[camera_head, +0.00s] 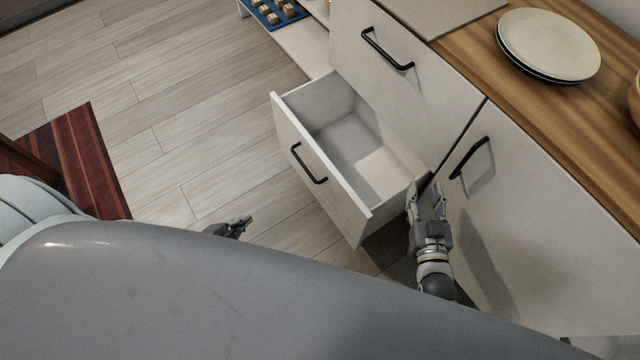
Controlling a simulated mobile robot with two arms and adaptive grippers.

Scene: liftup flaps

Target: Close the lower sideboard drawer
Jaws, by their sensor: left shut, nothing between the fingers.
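The lower sideboard drawer (322,178) stands pulled well out. It is white, looks empty inside, and has a black bar handle (308,165) on its front. My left gripper (247,219) is shut and empty, low in the picture, left of the drawer front and apart from it; my own body hides part of it. My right gripper (426,188) is open, with a gap between its two fingers. It is at the drawer's right side, close to the cabinet front; I cannot tell whether it touches the drawer.
The upper drawer (395,62) and the right cabinet door (520,235) are closed, with protruding black handles. Plates (548,44) stand on the wooden top (560,115). A blue tray with small blocks (275,14) is at the top. Floor left of the drawer is clear up to a red striped rug (85,160).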

